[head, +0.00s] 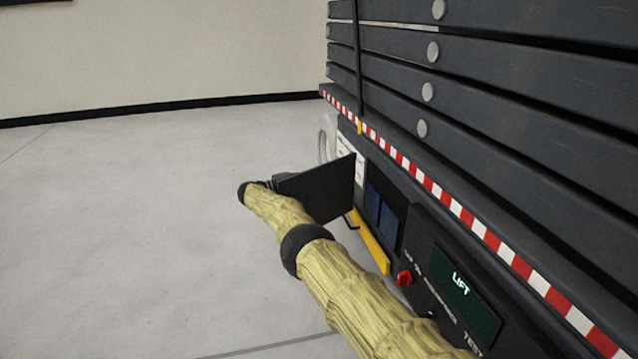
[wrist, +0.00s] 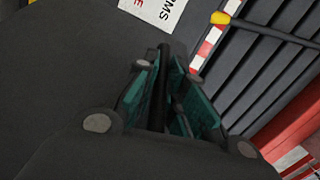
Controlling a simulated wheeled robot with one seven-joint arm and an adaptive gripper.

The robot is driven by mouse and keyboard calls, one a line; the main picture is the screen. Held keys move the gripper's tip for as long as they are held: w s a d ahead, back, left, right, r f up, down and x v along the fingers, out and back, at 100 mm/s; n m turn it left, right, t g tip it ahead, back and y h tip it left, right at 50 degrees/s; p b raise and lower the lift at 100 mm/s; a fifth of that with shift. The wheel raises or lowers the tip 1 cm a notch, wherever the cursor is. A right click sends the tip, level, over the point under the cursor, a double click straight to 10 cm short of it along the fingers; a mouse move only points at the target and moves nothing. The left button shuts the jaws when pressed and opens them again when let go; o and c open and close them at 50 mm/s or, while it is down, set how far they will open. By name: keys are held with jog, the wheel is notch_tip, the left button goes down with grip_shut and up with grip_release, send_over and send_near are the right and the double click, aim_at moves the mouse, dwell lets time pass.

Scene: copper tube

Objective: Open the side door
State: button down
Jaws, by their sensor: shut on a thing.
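The side door (head: 325,190) is a flat dark panel in the head view. It stands swung out from the side of the dark machine, at an angle to it. Beside its inner edge, an opening with blue panels (head: 382,215) shows. My gripper (head: 281,179) is at the door's outer end, partly hidden by the panel. In the wrist view my gripper (wrist: 172,85) has its teal-padded fingers on either side of a dark upright bar (wrist: 163,75), shut on it. The bar seems to be the door's handle or edge; I cannot tell which.
The lift machine (head: 480,110) fills the right, with a red-and-white striped edge (head: 450,205). A yellow bar (head: 370,245) lies below the opening. A red knob (head: 404,278) and a LIFT display (head: 465,297) are nearer. The grey floor (head: 130,230) at left is clear.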

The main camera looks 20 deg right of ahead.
dwell(0.6)
jog(key=c, duration=1.8)
grip_release()
jog(key=shift+o, duration=0.2)
